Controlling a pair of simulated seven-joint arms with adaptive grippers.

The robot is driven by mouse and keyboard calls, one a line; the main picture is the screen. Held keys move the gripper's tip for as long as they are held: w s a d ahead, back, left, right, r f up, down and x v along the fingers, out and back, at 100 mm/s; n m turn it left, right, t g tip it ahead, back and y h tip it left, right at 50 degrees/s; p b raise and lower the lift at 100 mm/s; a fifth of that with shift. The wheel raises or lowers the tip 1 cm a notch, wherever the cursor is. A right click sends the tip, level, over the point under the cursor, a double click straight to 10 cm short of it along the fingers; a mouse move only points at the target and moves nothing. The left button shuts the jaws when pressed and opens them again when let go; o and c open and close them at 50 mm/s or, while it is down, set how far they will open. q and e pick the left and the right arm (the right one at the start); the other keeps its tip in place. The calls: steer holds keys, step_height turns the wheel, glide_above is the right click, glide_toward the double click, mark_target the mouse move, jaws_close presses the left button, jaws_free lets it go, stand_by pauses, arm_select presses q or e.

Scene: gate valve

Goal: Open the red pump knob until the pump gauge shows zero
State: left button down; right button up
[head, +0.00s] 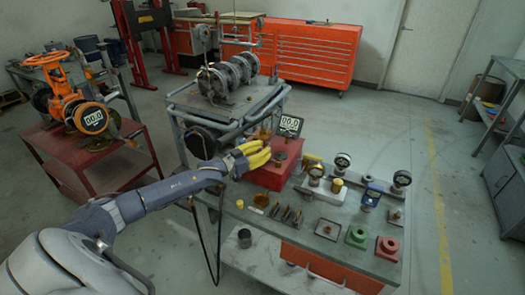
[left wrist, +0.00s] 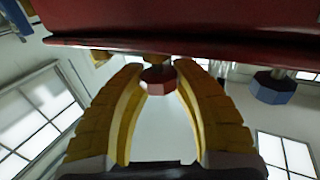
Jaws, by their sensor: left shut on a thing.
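The red pump box (head: 275,176) stands on the workbench in the head view. My left gripper (head: 256,153), with yellow fingers, is at its left side. In the left wrist view the red knob (left wrist: 158,76) sits between the tips of my left gripper (left wrist: 160,72), which is shut on it beside the red pump body (left wrist: 200,28). The fingers hide the knob in the head view. The dark pump gauge (head: 290,125) behind the box seems to read 00.0. My right gripper is not in view.
A cart with pipework (head: 229,76) is behind.

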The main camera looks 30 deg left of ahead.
arm_select(q)
steer(key=shift+s+d+m+g+h, duration=0.1)
steer(key=shift+m+g+h, duration=0.4)
steer(key=shift+h, duration=0.4)
steer(key=c, duration=1)
jaws_free()
steer(key=shift+s+a, duration=0.1)
steer(key=shift+a, duration=0.1)
steer(key=v, duration=1.1)
steer(key=shift+s, duration=0.4)
steer(key=shift+a+f, duration=0.1)
